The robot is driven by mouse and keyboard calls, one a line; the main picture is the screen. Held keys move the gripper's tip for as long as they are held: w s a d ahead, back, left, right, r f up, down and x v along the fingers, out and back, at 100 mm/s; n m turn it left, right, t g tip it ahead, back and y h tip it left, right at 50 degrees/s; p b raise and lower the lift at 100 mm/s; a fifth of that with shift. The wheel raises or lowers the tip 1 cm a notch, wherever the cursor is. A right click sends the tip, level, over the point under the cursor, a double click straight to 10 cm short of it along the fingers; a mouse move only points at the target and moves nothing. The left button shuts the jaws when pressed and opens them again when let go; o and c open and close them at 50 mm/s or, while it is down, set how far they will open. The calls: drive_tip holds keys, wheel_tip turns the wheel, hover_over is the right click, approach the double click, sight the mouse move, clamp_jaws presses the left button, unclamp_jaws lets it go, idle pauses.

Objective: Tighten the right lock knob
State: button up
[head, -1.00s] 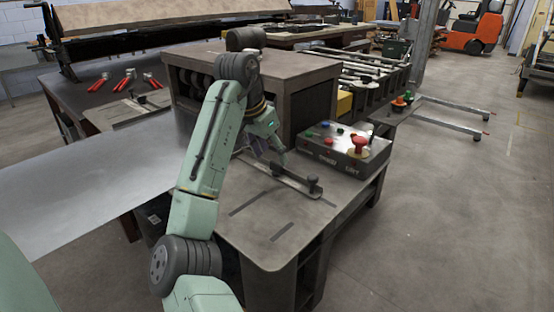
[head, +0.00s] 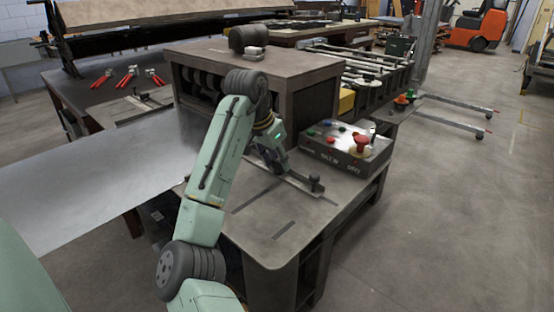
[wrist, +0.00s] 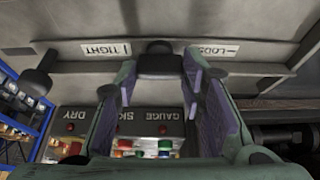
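A dark flat bar (head: 297,183) lies on the table beside the control box. In the wrist view a black knob (wrist: 160,62) sits on the pale strip, between the TIGHT (wrist: 105,50) and LOOSE (wrist: 217,49) labels; these fit a lock knob. My gripper (wrist: 159,73) has its two fingers apart, one on each side of this knob, with small gaps seen; contact cannot be told. In the head view my gripper (head: 275,163) is low over the bar and hides this knob.
The control box (head: 345,160) with coloured buttons and a red mushroom button stands close behind the bar. A dark cabinet (head: 308,95) rises behind my arm. Sheet metal (head: 90,180) lies to the left. The table's front corner (head: 265,245) is clear.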

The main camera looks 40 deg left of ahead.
drive_tip(key=c, duration=0.5)
drive_tip(key=shift+r+m+p, duration=0.2)
drive_tip(key=shift+m+p, duration=0.4)
drive_tip(key=shift+p, duration=0.2)
drive_tip(key=shift+f+m+h+p, duration=0.2)
drive_tip(key=shift+m+h+p, duration=0.35)
drive_tip(key=shift+m, duration=0.45)
drive_tip(key=o, duration=1.1)
drive_tip(key=v, duration=1.2)
drive_tip(key=shift+w+a+r, duration=0.1)
drive_tip(key=shift+w, duration=0.1)
